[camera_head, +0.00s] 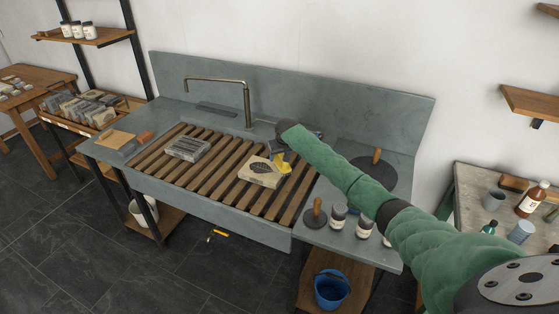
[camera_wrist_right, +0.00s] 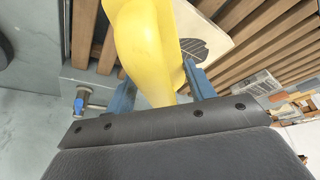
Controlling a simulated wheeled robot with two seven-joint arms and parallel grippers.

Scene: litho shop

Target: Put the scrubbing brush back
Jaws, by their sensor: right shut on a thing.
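My right gripper (camera_head: 277,156) is shut on a smooth, rounded yellow thing (camera_head: 282,164), which looks like the scrubbing brush. In the right wrist view the yellow body (camera_wrist_right: 147,45) stands between the two blue-grey fingers (camera_wrist_right: 160,85); no bristles show there. It is over or against a pale stone block (camera_head: 259,174) on the slatted wooden rack (camera_head: 222,180) of the sink; I cannot tell whether they touch. The block has a dark printed shape on top, partly seen in the wrist view (camera_wrist_right: 205,48). My left gripper is out of view.
A tap (camera_head: 246,100) stands behind the rack. Another grey block (camera_head: 187,148) lies left on it. A round dark disc with a knob (camera_head: 372,172), a wooden-handled tool (camera_head: 315,214) and small jars (camera_head: 338,215) stand on the right counter. A small yellow item (camera_head: 219,233) lies on the floor.

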